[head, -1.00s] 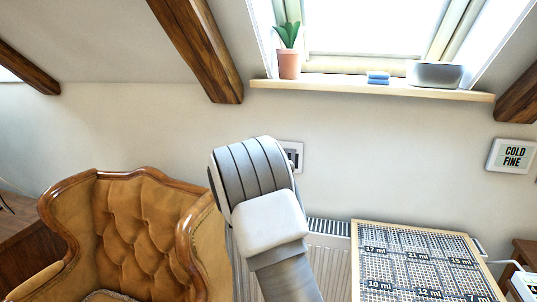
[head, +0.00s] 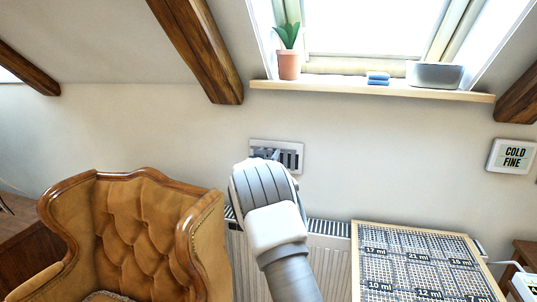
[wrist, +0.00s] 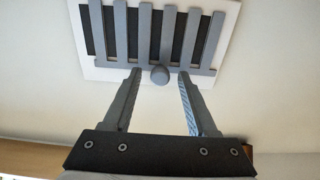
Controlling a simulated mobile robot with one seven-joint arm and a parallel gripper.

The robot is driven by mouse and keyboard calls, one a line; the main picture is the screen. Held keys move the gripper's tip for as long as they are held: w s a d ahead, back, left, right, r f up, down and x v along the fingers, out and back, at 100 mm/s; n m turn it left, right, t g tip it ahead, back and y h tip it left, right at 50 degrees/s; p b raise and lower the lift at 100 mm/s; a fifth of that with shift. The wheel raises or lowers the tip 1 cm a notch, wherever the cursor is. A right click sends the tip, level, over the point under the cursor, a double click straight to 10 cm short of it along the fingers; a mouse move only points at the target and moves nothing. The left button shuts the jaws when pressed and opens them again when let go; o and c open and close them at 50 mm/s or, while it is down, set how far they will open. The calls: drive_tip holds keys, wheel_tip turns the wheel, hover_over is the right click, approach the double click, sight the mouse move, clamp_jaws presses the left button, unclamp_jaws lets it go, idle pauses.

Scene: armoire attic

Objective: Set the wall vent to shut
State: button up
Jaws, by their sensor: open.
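The wall vent (head: 291,157) is a white plate with grey upright slats, set low on the wall above the radiator. My wrist and gripper hide part of it in the head view. In the wrist view the vent (wrist: 146,35) fills the top, with dark gaps showing between its slats. A round grey knob (wrist: 159,76) sits at the middle of the slats' lower edge. My gripper (wrist: 158,79) is open, with one finger on each side of the knob and clear space between. I cannot tell whether the fingertips touch the slats.
A brown tufted armchair (head: 140,235) stands at left. A windowsill (head: 330,87) with a potted plant (head: 288,60) juts out above. The wall around the vent is bare.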

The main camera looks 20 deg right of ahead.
clamp_jaws()
idle(1.4)
